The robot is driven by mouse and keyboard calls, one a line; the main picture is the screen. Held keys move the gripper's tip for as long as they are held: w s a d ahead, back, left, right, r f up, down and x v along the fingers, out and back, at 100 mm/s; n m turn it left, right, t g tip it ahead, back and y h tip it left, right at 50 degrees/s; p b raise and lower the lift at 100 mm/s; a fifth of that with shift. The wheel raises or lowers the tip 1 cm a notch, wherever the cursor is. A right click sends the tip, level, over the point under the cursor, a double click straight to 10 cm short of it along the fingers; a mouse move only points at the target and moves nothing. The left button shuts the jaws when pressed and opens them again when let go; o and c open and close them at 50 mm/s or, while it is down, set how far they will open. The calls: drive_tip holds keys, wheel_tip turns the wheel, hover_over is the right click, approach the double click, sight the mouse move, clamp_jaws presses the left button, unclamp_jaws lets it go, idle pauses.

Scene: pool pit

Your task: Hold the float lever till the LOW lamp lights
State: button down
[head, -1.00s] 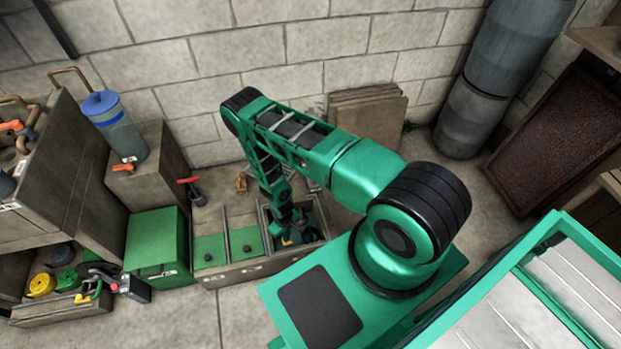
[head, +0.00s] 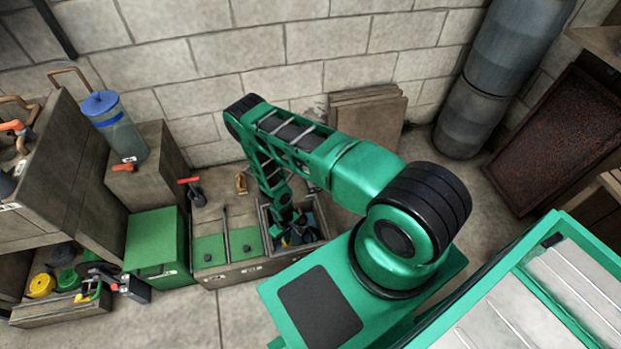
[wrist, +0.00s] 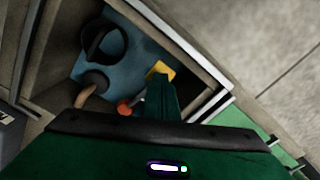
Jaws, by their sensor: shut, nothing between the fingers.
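My gripper (head: 290,236) reaches down into the open right-hand compartment of the low box (head: 228,272) in the head view. In the wrist view my gripper (wrist: 160,84) is shut and empty, over the compartment's blue bottom (wrist: 138,62). A small yellow piece (wrist: 162,71) shows at its tip; I cannot tell whether they touch. An orange-red ball (wrist: 125,107) lies just left of the fingers. A tan curved piece (wrist: 91,92) and a black ring (wrist: 103,42) are further left. I cannot tell which part is the float lever. I cannot make out the LOW lamp.
The compartment walls (wrist: 195,70) stand close around my gripper.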

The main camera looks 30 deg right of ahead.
drive_tip(key=shift+f, duration=0.65)
idle(6.0)
wheel_tip(320, 180, up, 8)
idle(0.7)
